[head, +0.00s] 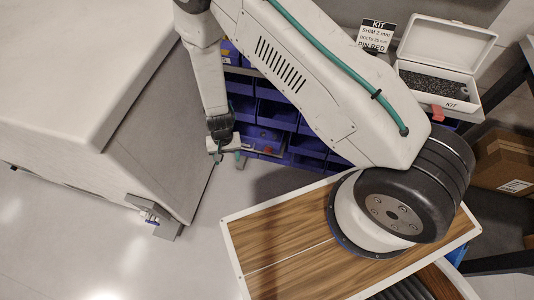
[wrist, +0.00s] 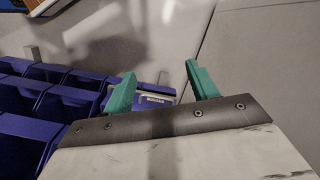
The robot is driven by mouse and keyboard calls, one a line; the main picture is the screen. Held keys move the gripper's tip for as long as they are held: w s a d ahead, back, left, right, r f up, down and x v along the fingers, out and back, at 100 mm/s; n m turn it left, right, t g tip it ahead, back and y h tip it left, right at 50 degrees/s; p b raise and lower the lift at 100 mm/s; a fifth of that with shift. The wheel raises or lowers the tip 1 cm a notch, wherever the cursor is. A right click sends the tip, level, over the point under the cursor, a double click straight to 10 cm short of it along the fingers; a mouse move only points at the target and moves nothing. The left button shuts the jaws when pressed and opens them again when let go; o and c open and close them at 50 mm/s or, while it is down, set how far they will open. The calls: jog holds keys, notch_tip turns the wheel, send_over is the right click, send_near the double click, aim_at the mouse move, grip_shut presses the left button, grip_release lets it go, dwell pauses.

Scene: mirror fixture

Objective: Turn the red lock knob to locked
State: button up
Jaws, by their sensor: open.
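My gripper (head: 229,160) hangs in front of the blue bins in the head view, with its two teal fingertips apart and nothing seen between them. In the wrist view my gripper (wrist: 160,80) also shows its teal fingers spread, with empty space between them. A small red spot (head: 268,150) shows just right of my gripper in the head view, by a grey bar; it is too small to tell whether it is the lock knob or how it is turned. No red knob shows in the wrist view.
Blue bins (head: 277,115) stand behind my gripper and fill the left of the wrist view (wrist: 65,100). A large pale cabinet (head: 75,75) stands left, with a small metal fitting (head: 150,214) at its lower edge. An open kit box (head: 440,70) sits upper right. Floor at lower left is clear.

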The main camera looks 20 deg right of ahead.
jog(key=s+d+f+m+t+h, duration=0.2)
jog(key=d+f, duration=0.1)
jog(key=f, duration=1.3)
jog(key=m+t+h, duration=0.3)
jog(key=t+h, duration=0.4)
jog(key=t, duration=0.3)
send_near(268, 150)
jog(key=x, duration=0.7)
jog(key=shift+w+d+f, duration=0.1)
jog(key=shift+d, duration=0.1)
jog(key=shift+y, duration=0.3)
jog(key=c, duration=1)
